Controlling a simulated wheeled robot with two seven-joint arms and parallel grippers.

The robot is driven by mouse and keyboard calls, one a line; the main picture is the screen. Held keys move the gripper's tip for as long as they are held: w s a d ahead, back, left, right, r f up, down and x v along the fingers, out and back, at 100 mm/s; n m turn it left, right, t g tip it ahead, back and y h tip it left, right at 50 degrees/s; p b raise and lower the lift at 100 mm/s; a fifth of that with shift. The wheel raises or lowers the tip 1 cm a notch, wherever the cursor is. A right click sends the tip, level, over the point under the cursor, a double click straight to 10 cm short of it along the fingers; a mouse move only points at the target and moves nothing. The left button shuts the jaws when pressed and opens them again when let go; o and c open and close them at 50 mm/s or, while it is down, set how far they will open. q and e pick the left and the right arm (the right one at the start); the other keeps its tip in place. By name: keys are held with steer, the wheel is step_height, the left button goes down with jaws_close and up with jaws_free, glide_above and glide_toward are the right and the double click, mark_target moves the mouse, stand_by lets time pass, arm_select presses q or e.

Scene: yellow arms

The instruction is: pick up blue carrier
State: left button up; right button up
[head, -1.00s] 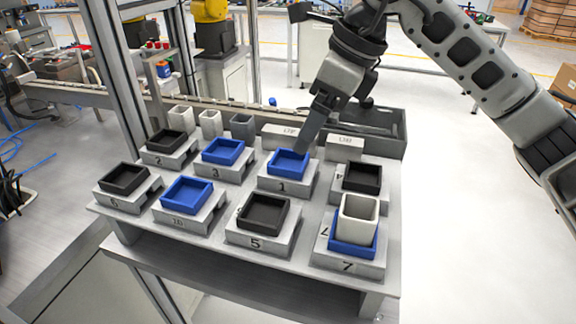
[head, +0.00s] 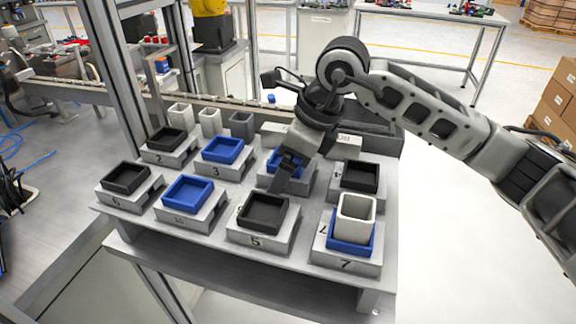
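Several blue carriers sit on numbered grey stands. The blue carrier on stand 1 (head: 299,157) is partly hidden behind my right gripper (head: 278,184). Other blue carriers are on stand 3 (head: 222,150), on stand 10 (head: 187,194) and on stand 7 (head: 348,246). The one on stand 7 holds a white square cup (head: 356,217). My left gripper is not in view.
Black carriers sit on stand 5 (head: 263,212), stand 6 (head: 126,178), stand 2 (head: 167,139) and another stand (head: 360,176) at the right. White cups (head: 209,122) and a grey cup (head: 242,126) stand at the back. A metal post (head: 108,70) rises at the left.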

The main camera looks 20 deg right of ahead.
steer(key=c, duration=1.3)
steer(key=shift+o, duration=0.2)
steer(key=shift+r, duration=0.2)
